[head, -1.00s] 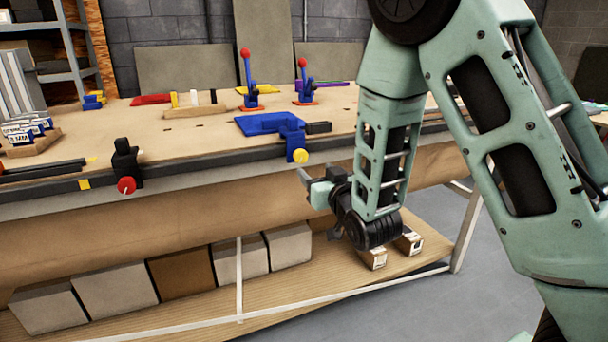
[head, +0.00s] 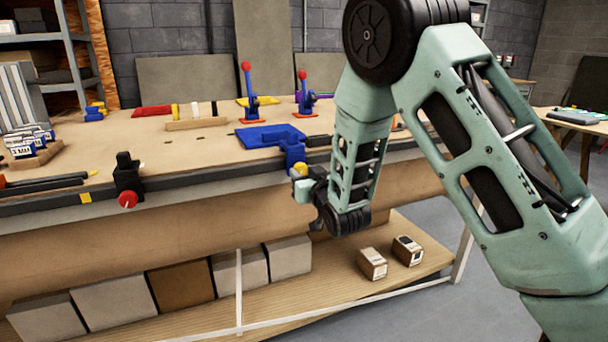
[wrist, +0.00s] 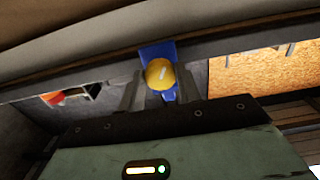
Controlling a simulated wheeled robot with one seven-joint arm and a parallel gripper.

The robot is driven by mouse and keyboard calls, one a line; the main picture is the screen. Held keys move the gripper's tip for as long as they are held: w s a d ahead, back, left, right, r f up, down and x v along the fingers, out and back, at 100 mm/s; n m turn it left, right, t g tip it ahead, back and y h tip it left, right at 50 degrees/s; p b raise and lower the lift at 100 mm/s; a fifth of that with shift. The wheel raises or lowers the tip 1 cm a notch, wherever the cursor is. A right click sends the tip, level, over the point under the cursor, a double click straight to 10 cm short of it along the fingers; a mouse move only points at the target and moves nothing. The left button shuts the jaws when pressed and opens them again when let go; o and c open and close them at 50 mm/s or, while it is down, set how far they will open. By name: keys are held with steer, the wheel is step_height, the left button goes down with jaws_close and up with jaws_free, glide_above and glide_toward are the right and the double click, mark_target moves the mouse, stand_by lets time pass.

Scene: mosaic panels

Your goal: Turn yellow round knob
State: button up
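The yellow round knob (head: 300,169) sits on the front of a blue vise (head: 272,138) at the workbench's front edge. In the wrist view the yellow knob (wrist: 160,74) shows a pale line on its face, with blue vise parts behind it. My gripper (head: 303,184) is at the knob in the head view. In the wrist view my gripper (wrist: 150,92) has its two grey fingers apart, one on each side of the knob. I cannot tell whether either finger touches the knob.
A red round knob (head: 128,199) on a black clamp sits at the bench edge to the left. Two toggle clamps with red-tipped handles stand on the bench (head: 200,146). Boxes (head: 183,279) line the lower shelf.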

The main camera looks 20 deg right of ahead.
steer(key=shift+n, duration=0.3)
steer(key=n+b, duration=0.2)
steer(key=shift+f+n, duration=0.1)
steer(key=shift+n, duration=0.3)
steer(key=n, duration=0.2)
steer(key=shift+n+b, duration=0.4)
steer(key=n, duration=0.3)
steer(key=shift+n+b, duration=0.3)
steer(key=shift+b, duration=0.05)
steer(key=n, duration=0.3)
steer(key=shift+n, duration=0.3)
steer(key=n, duration=0.5)
steer(key=shift+r+p, duration=0.2)
steer(key=shift+p, duration=0.1)
steer(key=shift+d+n+p, duration=0.1)
steer(key=shift+n+p, duration=0.65)
steer(key=shift+n, duration=2.05)
steer(key=o, duration=1)
